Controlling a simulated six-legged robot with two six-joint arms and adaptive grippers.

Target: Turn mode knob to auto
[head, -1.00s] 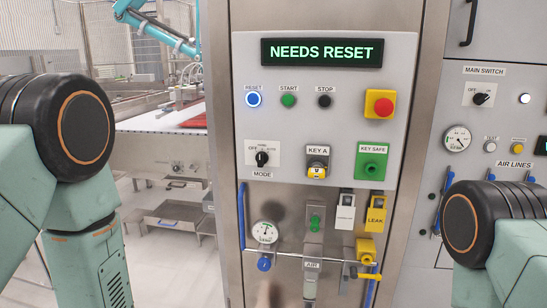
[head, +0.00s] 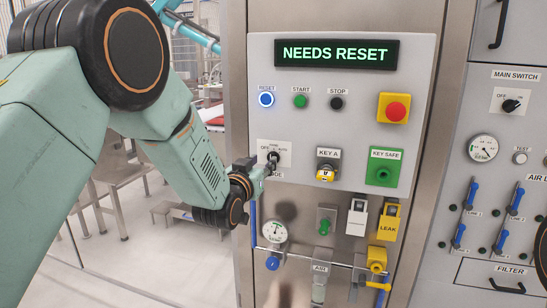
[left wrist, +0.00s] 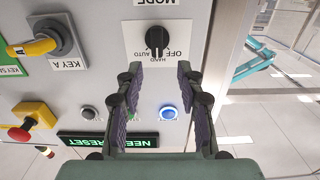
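The black mode knob (left wrist: 157,39) sits on a white plate (left wrist: 180,50) marked OFF, HAND and AUTO, which is upside down in the left wrist view. Its grip appears to point towards HAND. In the head view the knob (head: 273,156) is partly hidden by my left gripper (head: 269,166). The left gripper also shows in the left wrist view (left wrist: 156,73), with its two fingers spread and nothing between them. The knob lies just beyond the fingertips, about midway between them. My right gripper is not in view.
The display (head: 337,53) reads NEEDS RESET. The blue-lit reset button (head: 266,99), green start button (head: 300,101) and black stop button (head: 336,103) sit above the knob. The key A switch (head: 326,173) is to its right. A gauge (head: 273,230) and air line are below.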

